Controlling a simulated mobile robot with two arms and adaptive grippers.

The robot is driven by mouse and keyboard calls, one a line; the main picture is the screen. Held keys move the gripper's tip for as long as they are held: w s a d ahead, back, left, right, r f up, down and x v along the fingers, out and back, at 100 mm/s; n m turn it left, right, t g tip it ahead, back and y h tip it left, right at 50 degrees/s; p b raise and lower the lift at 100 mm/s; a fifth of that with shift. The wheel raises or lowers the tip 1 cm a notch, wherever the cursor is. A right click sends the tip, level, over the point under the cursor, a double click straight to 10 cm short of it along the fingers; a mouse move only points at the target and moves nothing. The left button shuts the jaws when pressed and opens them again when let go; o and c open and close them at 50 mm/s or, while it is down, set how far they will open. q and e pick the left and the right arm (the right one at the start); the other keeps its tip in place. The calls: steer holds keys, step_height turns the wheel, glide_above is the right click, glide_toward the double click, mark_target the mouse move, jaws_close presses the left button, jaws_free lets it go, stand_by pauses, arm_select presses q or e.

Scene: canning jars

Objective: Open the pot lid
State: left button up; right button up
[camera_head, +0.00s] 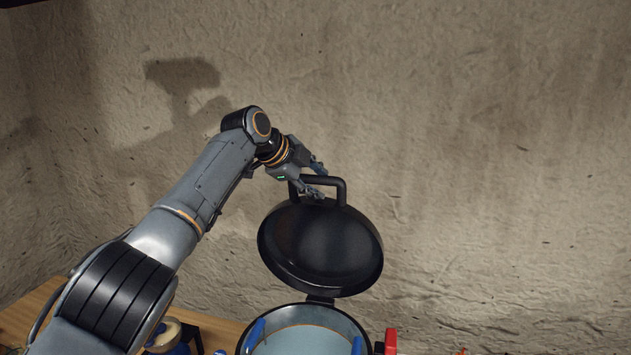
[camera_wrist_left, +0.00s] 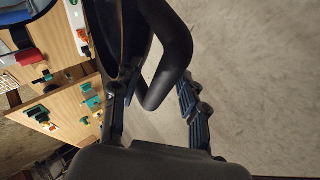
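The black domed pot lid (camera_head: 320,247) stands raised and steeply tilted above the back of the pot (camera_head: 345,317), whose light blue interior shows. A dark hinge piece joins lid and pot at the rim. The lid's black loop handle (camera_head: 341,191) is at its top. My left gripper (camera_head: 318,178) is at the handle. My right gripper is not in view.
A wooden table (camera_head: 27,312) lies at the lower left, with a jar-like object (camera_head: 168,335) behind my arm. A red part (camera_head: 391,341) shows right of the pot. The wrist view shows wooden boards (camera_wrist_left: 72,120) with several small coloured clips. A rough wall stands behind.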

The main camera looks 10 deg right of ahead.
arm_select(q)
steer(key=shift+r, duration=0.1)
steer(key=shift+v, duration=0.75)
steer(key=v, duration=1)
steer(key=shift+s+a, duration=0.2)
